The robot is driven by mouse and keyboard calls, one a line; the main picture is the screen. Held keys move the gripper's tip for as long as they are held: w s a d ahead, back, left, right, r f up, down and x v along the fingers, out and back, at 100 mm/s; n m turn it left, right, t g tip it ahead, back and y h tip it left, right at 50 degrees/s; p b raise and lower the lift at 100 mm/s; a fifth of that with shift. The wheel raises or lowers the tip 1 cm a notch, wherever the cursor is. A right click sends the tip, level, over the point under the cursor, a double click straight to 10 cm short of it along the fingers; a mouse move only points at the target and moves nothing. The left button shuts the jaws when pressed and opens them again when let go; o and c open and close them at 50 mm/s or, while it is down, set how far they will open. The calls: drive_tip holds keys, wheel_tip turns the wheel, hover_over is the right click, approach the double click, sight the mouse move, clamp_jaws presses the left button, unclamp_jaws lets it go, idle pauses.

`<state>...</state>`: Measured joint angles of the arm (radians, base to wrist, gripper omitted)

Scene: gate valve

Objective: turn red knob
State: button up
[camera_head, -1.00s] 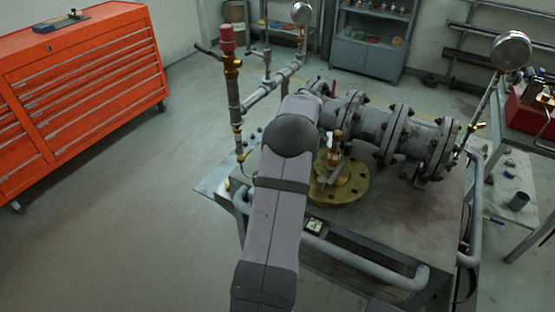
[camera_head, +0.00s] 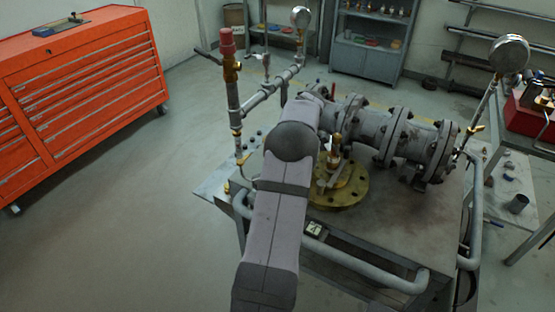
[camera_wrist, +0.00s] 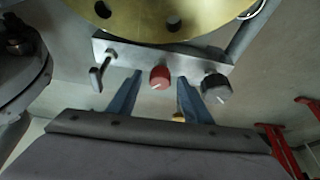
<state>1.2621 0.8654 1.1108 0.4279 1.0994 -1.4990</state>
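The red knob (camera_wrist: 160,77) has a white mark and sits in the middle of a metal bar below a brass disc, in the wrist view. My gripper (camera_wrist: 160,78) is open, with its two blue-grey fingers pointing toward the bar. In the picture the red knob lies between the fingertips, with a gap on each side. I cannot tell whether the tips reach around it or stop short. I see no contact. In the head view my arm hides the knob and gripper.
A black knob (camera_wrist: 215,88) sits just right of the right finger, and a small metal lever (camera_wrist: 101,72) is left of the left finger. The brass flange (camera_head: 345,190) stands on the workbench beside the flanged pipe (camera_head: 370,126). An orange tool cabinet (camera_head: 85,85) stands far left.

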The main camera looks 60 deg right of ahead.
drive_tip(key=b+v, duration=0.1)
drive_tip(key=v, duration=0.6)
drive_tip(key=shift+r, duration=0.2)
idle(0.4)
drive_tip(key=w+a+m+g+h+p, duration=0.1)
drive_tip(key=m+p, duration=0.2)
drive_tip(key=m, duration=0.3)
drive_tip(key=w+a+m+g+h+p, duration=0.1)
drive_tip(key=m+g+h+p, duration=0.1)
drive_tip(key=m, duration=0.4)
drive_tip(key=w+a+m+g+h+p, duration=0.1)
drive_tip(key=m+p, duration=0.3)
drive_tip(key=m, duration=0.2)
drive_tip(key=shift+w+a+h, duration=0.15)
drive_tip(key=shift+a+h, duration=0.25)
drive_tip(key=shift+f, duration=0.15)
drive_tip(key=shift+p+x, duration=1.1)
drive_tip(key=shift+x, duration=2.5)
